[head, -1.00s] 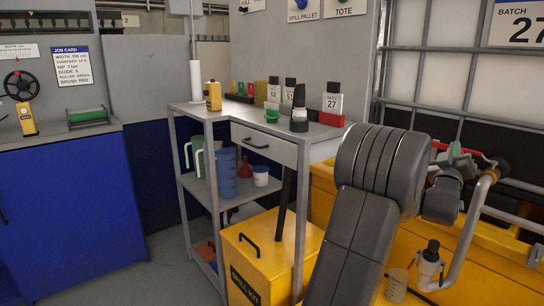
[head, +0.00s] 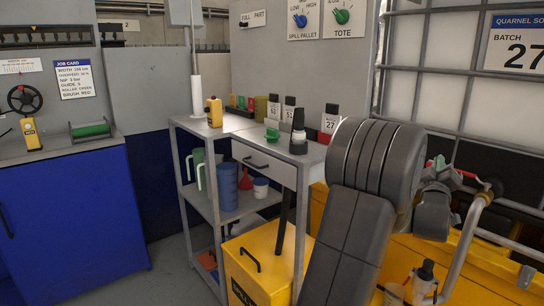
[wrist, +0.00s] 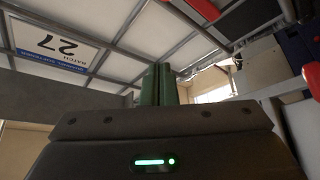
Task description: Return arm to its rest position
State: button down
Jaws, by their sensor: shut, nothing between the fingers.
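My arm (head: 345,240) rises from the bottom of the head view, bends at a thick dark joint and reaches right, in front of the yellow tank area. My gripper (wrist: 158,70) shows in the wrist view as two green fingers side by side, touching, with nothing between them. Behind them is the dark gripper body (wrist: 160,140) with a lit green strip. The fingers point toward the caged white tank, whose batch 27 label (wrist: 62,47) appears upside down. In the head view the gripper is mostly hidden behind my wrist links.
A grey trolley (head: 245,130) with bottles and jugs stands left of my arm, and a yellow spill kit box (head: 262,262) sits below it. The caged tank (head: 435,60), a pipe (head: 462,240) and a yellow bund (head: 482,268) are close on the right. Floor shows at lower left.

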jog(key=shift+v, duration=2.9)
